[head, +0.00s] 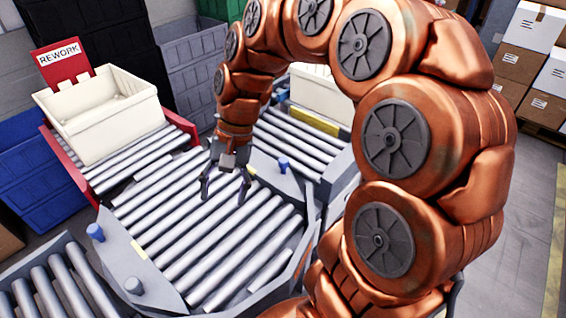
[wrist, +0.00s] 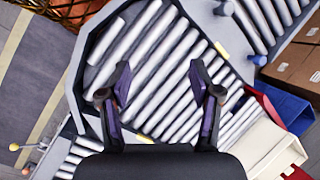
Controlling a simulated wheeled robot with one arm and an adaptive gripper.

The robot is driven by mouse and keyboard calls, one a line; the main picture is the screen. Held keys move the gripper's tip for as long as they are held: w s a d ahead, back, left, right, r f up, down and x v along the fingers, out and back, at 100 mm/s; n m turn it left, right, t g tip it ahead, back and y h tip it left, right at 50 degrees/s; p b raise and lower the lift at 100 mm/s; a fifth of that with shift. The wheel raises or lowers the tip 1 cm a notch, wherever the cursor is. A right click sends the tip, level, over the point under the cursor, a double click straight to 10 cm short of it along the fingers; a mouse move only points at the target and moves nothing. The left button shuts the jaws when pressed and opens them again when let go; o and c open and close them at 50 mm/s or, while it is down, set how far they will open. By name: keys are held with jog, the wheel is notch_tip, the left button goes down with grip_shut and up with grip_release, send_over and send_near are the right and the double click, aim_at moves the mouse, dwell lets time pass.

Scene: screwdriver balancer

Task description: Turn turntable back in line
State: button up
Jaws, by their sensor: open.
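The turntable (head: 215,245) is a roller deck in the middle of the head view, with yellow marks at two edges. Its rollers run nearly parallel to those of the rework spur (head: 135,165) and crosswise to those of the line conveyors at lower left (head: 50,290) and upper right (head: 285,140). My gripper (head: 223,197) is open and empty above the turntable's far part. In the wrist view my gripper (wrist: 160,80) has its fingers spread over the turntable (wrist: 150,65); I cannot tell if they touch it.
A cream tote (head: 105,120) sits on the rework spur by a red REWORK sign (head: 62,65). Another cream tote (head: 318,92) stands on the upper-right conveyor, partly behind my arm. Blue posts (head: 95,232) (head: 283,165) and a grey knob (head: 133,286) stand around the turntable. No load sits on the turntable.

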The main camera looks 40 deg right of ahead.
jog(key=w+d+f+m+t+y+b, duration=0.1)
jog(key=w+d+f+m+y, duration=0.15)
jog(key=w+d+m, duration=0.55)
jog(key=m+t+b, duration=0.3)
jog(key=m+t, duration=0.2)
jog(key=m, duration=0.5)
send_near(284, 160)
notch_tip(284, 160, down, 2)
jog(key=w, duration=0.1)
jog(key=shift+y, duration=0.35)
jog(key=shift+a+p+x, duration=0.25)
jog(key=shift+p+x, duration=0.75)
jog(key=shift+x, duration=3.2)
jog(key=shift+r, duration=0.15)
jog(key=shift+c, duration=0.2)
grip_shut()
